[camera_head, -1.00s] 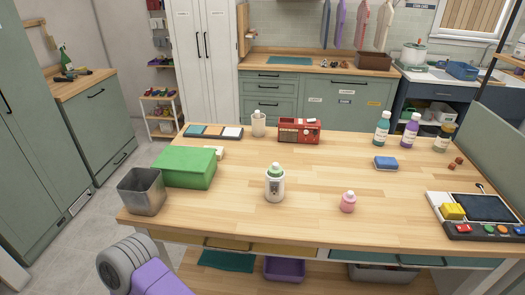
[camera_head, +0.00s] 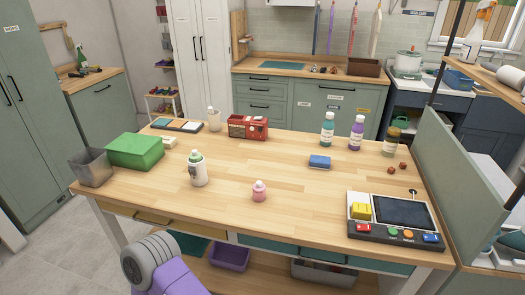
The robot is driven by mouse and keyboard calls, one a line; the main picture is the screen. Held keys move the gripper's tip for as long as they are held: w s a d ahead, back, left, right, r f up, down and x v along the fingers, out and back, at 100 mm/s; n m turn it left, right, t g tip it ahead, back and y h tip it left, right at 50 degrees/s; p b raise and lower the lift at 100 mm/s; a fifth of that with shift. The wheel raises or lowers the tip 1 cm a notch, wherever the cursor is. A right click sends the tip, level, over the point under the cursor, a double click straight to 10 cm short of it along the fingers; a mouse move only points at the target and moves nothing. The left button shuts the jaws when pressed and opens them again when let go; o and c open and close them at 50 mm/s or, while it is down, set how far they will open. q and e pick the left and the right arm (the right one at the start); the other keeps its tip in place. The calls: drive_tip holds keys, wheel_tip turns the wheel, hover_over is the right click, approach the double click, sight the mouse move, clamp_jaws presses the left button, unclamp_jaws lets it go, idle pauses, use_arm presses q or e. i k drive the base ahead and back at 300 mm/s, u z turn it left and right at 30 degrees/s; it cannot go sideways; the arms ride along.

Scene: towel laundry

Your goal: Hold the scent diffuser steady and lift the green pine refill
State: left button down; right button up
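A white diffuser (camera_head: 198,175) stands upright on the wooden table, left of the middle. A green piece, seemingly the pine refill (camera_head: 195,156), sits at its top under a pale tip. How deep it sits in the diffuser cannot be told. A purple and grey link of my own arm shows at the bottom left, in front of the table edge. Neither gripper is in view, and nothing touches the diffuser.
A pink bottle (camera_head: 259,192) stands right of the diffuser. A green box (camera_head: 135,151) and a metal bin (camera_head: 91,168) are at the left. A button console (camera_head: 390,235) is at the right front. A red radio (camera_head: 248,128) stands behind.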

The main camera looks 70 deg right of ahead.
sight(195, 156)
drive_tip(key=k, duration=0.45)
drive_tip(key=z, duration=0.7)
